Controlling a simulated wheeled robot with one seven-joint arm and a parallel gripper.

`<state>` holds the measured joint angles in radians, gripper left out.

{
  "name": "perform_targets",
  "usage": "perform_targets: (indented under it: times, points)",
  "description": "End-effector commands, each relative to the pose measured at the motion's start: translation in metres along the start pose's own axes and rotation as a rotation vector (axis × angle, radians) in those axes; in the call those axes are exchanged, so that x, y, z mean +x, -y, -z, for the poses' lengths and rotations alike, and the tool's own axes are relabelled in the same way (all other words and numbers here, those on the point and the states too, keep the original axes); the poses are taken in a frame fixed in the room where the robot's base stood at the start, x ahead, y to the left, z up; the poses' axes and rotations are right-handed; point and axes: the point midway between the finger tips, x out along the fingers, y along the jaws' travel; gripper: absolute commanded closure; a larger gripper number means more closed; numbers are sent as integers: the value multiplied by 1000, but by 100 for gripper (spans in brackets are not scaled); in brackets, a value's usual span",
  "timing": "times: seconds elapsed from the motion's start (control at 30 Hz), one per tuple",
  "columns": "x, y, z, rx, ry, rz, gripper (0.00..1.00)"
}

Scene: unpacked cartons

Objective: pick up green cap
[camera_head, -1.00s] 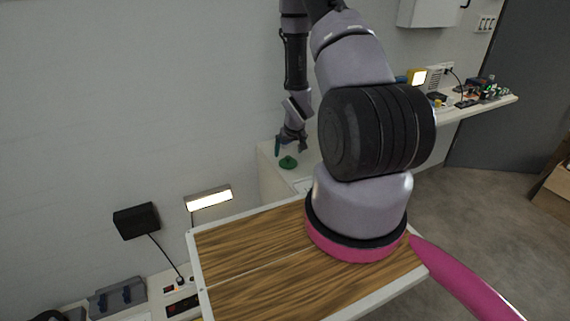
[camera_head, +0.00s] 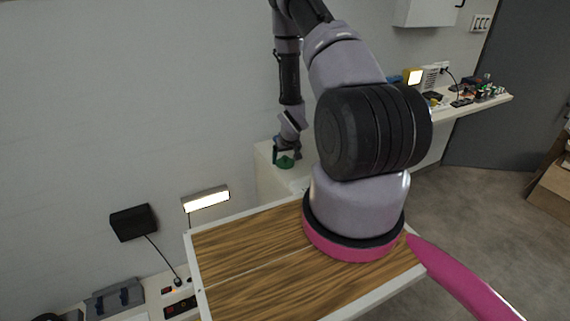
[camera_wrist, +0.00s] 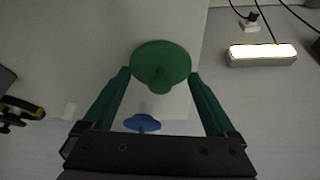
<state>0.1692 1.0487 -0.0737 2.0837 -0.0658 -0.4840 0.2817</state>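The green cap (camera_head: 284,162) sits on the white counter in the head view, right below my gripper (camera_head: 286,153). In the wrist view the green cap (camera_wrist: 161,64) is a round green disc with a knob, lying between the tips of my gripper (camera_wrist: 160,76). The two dark green fingers are spread apart on either side of it. The fingertips are close to the cap's edges, and I cannot tell whether they touch it.
A blue round piece (camera_wrist: 142,123) lies on the white surface in the wrist view. A lit lamp (camera_wrist: 262,54) is at upper right there. In the head view, the white counter (camera_head: 270,182) stands against the wall, behind a wood-topped table (camera_head: 250,255).

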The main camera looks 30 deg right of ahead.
Motion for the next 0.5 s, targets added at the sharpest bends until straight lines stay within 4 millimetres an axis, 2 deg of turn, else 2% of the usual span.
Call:
perform_targets:
  times: [0.33,0.5]
  points:
    - [-4,0,2,0,-1,0,71]
    - [-23,0,11,1,-3,0,71]
